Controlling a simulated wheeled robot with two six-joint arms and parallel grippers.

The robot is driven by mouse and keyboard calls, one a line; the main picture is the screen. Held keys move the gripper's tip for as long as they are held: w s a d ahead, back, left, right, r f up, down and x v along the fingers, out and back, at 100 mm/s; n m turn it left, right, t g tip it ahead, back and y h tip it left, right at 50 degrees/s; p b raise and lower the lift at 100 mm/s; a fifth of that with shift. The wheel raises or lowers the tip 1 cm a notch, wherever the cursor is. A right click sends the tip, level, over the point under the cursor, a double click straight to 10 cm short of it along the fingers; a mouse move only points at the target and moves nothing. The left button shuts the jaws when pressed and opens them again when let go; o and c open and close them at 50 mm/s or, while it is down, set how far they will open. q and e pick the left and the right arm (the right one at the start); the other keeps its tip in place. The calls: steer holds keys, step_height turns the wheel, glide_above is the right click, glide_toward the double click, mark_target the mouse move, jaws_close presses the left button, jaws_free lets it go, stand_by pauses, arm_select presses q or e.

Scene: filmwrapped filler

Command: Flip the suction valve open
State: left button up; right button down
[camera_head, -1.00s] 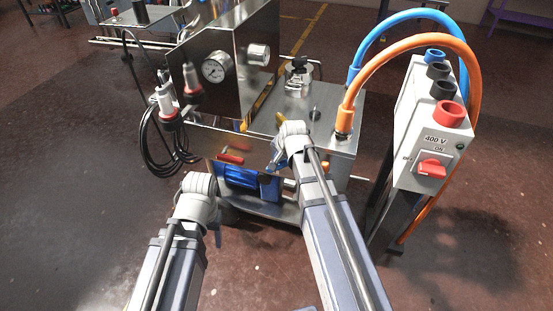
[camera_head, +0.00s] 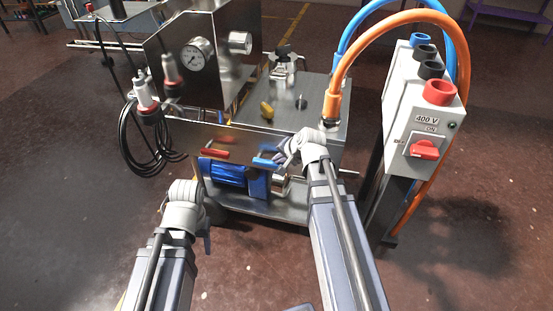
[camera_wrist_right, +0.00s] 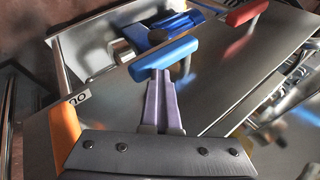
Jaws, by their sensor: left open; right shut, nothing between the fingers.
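The steel machine's front has a red lever handle (camera_head: 216,154) and a blue lever handle (camera_head: 265,163), and a yellow handle (camera_head: 267,110) sits on its top. I cannot tell which is the suction valve. My right gripper (camera_head: 288,150) is shut and empty, right beside the blue handle. In the right wrist view its closed fingers (camera_wrist_right: 163,98) point at the blue handle (camera_wrist_right: 165,58), with tips at or just under its edge; contact is unclear. The red handle (camera_wrist_right: 246,12) lies beyond. My left gripper (camera_head: 190,204) is low, left of the machine front, away from the handles; its fingers are mostly hidden.
A grey 400 V switch box (camera_head: 423,125) with a red knob stands at the right. Orange (camera_head: 390,20) and blue hoses arch over to the machine. A blue motor (camera_head: 235,176) sits below the front panel. Black cable (camera_head: 128,140) hangs at the machine's left.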

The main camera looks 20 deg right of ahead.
steer(key=shift+s+d+f, duration=0.2)
steer(key=shift+s+f, duration=0.1)
steer(key=shift+f, duration=0.1)
stand_by(0.3)
steer(key=d+p+v, duration=0.2)
steer(key=p+v, duration=0.6)
steer(key=v, duration=0.4)
steer(key=shift+f+p, duration=0.2)
steer(key=shift+p, duration=0.1)
steer(key=shift+s, duration=0.1)
steer(key=s+a+r+n+g+h+p, duration=0.1)
steer(key=s+a+r+n+g+p, duration=0.1)
steer(key=s+a+r+n+p, duration=0.2)
steer(key=s+a+r+n+g+h+p, duration=0.1)
steer(key=s+a+r+n+g+p, duration=0.2)
steer(key=a+r+p, duration=0.5)
steer(key=s+a+r+n+g+h+p, duration=0.1)
steer(key=s+a+r+n+p, duration=0.4)
steer(key=a+p, duration=0.5)
steer(key=shift+s+a+r+n+g+h+p, duration=0.4)
steer(key=shift+n+g, duration=0.4)
steer(key=shift+n, duration=0.4)
steer(key=shift+w+a+r, duration=0.1)
steer(key=shift+w, duration=0.05)
